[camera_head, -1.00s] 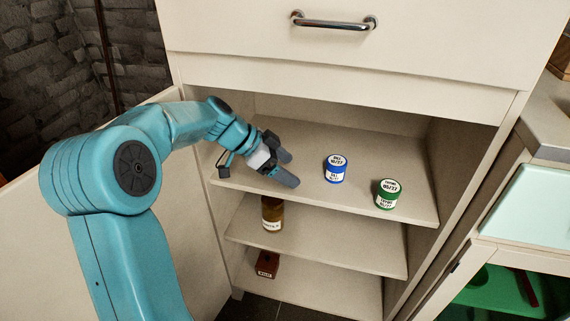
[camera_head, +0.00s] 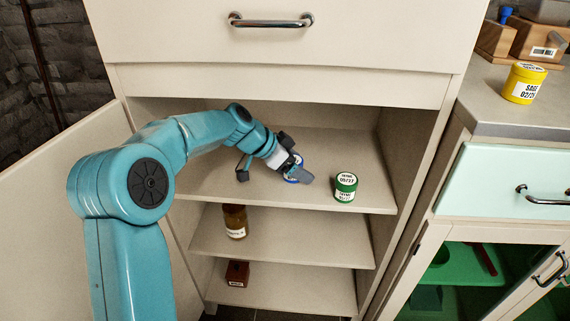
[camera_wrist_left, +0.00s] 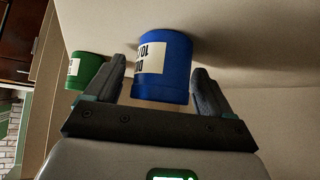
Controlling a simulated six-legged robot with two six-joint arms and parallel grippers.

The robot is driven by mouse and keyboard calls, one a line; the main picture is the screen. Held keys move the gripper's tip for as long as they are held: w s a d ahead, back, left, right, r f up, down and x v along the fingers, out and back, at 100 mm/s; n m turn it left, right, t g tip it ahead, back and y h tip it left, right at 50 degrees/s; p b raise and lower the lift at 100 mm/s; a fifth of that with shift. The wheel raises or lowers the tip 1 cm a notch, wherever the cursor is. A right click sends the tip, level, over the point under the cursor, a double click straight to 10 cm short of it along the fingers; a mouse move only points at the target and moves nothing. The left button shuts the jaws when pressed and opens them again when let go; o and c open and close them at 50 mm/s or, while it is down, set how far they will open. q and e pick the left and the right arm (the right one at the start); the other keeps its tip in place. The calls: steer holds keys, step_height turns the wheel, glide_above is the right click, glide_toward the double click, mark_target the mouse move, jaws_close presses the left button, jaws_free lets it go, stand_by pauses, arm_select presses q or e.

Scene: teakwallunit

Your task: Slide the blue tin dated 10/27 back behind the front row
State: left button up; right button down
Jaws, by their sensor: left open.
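The blue tin (camera_head: 291,181) stands on the top open shelf (camera_head: 240,185) of the cabinet, mostly hidden behind my left gripper (camera_head: 300,171) in the head view. In the left wrist view the blue tin (camera_wrist_left: 163,68) sits between the two open fingers (camera_wrist_left: 160,85), with gaps on both sides. Its white label shows a partial "10". A green tin (camera_head: 345,187) labelled 05/27 stands to the right of the blue tin near the shelf's front edge. It also shows at the left in the left wrist view (camera_wrist_left: 85,70). My right gripper is not in view.
A brown jar (camera_head: 235,221) stands on the shelf below, and a small red-brown box (camera_head: 237,273) on the bottom one. A cabinet door (camera_head: 80,200) stands open at the left. The top shelf behind the tins looks clear. A yellow tin (camera_head: 523,83) stands on the right counter.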

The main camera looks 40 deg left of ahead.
arm_select(q)
steer(key=shift+w+d+f, duration=0.1)
steer(key=shift+f, duration=0.05)
steer(key=c, duration=1.1)
steer(key=shift+w, duration=0.15)
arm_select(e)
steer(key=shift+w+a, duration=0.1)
